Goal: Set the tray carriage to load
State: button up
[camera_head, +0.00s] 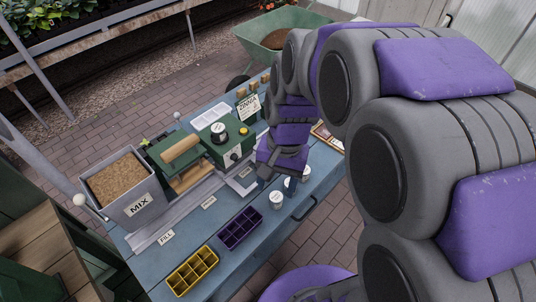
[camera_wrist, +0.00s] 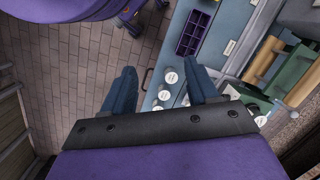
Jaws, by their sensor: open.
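A green machine (camera_head: 200,150) with a wooden roller handle stands on the blue bench. A long grey track (camera_head: 182,218) runs along its front, with small label plates (camera_head: 208,202) beside it; one seems to read FILL. I cannot clearly pick out the tray carriage; my gripper may hide part of that end. My gripper (camera_head: 275,180) hangs over the right part of the bench, near the track's right end. In the wrist view my gripper (camera_wrist: 161,88) is open and empty, fingers wide apart. The green machine (camera_wrist: 301,88) is at the right edge there.
White-lidded jars (camera_head: 276,199) stand below my gripper and show between its fingers (camera_wrist: 170,77). A purple cell tray (camera_head: 240,229) and a yellow one (camera_head: 193,271) lie at the bench front. A MIX bin (camera_head: 118,188) stands left. A green wheelbarrow (camera_head: 275,35) is behind.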

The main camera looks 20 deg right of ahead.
jog(key=w+d+f+m+t+y, duration=0.1)
jog(key=w+d+f+m, duration=0.4)
jog(key=w, duration=0.4)
jog(key=w+d+f+m+t+y+b, duration=0.1)
jog(key=w+d+f+m, duration=0.4)
jog(key=w, duration=0.3)
jog(key=w+d+f+m+t+y, duration=0.1)
jog(key=w+d+f+m, duration=0.4)
jog(key=w, duration=0.4)
jog(key=b+x, duration=0.1)
jog(key=x, duration=0.4)
jog(key=b+x, duration=0.1)
jog(key=x, duration=0.4)
jog(key=d+b+x, duration=0.1)
jog(key=b+x, duration=0.1)
jog(key=x, duration=0.4)
jog(key=shift+s+f, duration=0.25)
jog(key=shift+s, duration=0.15)
jog(key=shift+h, duration=0.3)
grip_shut()
